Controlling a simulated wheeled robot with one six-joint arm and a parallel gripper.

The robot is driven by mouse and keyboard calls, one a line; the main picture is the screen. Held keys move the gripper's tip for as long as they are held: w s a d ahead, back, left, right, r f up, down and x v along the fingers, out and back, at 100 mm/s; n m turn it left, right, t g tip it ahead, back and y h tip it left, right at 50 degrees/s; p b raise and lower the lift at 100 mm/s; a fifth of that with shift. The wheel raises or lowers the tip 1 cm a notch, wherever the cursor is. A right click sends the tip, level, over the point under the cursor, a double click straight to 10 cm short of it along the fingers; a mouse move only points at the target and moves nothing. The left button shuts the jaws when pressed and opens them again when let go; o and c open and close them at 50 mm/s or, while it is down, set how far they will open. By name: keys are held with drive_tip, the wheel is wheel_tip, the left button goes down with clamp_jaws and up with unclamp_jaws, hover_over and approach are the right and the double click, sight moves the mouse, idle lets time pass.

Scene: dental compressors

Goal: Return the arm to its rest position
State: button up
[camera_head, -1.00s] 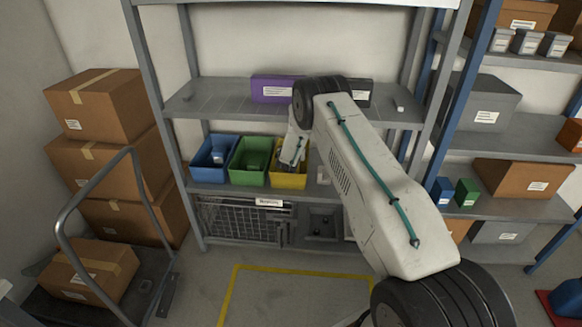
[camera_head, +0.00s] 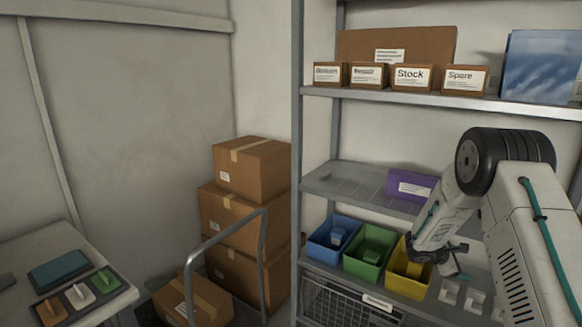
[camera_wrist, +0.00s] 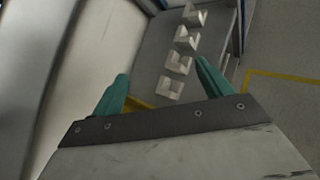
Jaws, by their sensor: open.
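My gripper (camera_head: 455,262) is open in the head view, at the front right of the yellow bin (camera_head: 402,280) on the middle shelf. In the wrist view its two teal fingers (camera_wrist: 165,88) stand apart with nothing between them. My arm bends down from the upper right of the head view.
Small pale holders (camera_wrist: 182,62) stand in a row on the shelf. A purple bin (camera_head: 408,186) sits on the shelf above. The grey rack post (camera_head: 297,130), a cart handle (camera_head: 228,240) and stacked boxes (camera_head: 250,170) are to the left. A table with a tray (camera_head: 80,292) is at lower left.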

drive_tip(key=s+a+r+m+g+y, duration=0.25)
drive_tip(key=s+a+r+m, duration=0.25)
drive_tip(key=s+r, duration=0.5)
drive_tip(key=s+a+r+m+g+y, duration=0.25)
drive_tip(key=s+a+r+m, duration=0.25)
drive_tip(key=s+r, duration=0.5)
drive_tip(key=s+a+r+m+t+y, duration=0.2)
drive_tip(key=s+a+r+y, duration=0.1)
drive_tip(key=s+a, duration=0.6)
drive_tip(key=s+a+r+m+t+y, duration=0.1)
drive_tip(key=s+a+r+m+y, duration=0.2)
drive_tip(key=s, duration=1.4)
drive_tip(key=a+r, duration=0.3)
drive_tip(key=a, duration=0.3)
drive_tip(key=shift+a+r+t+y, duration=0.15)
drive_tip(key=shift+t+y, duration=0.15)
drive_tip(key=shift+t, duration=0.1)
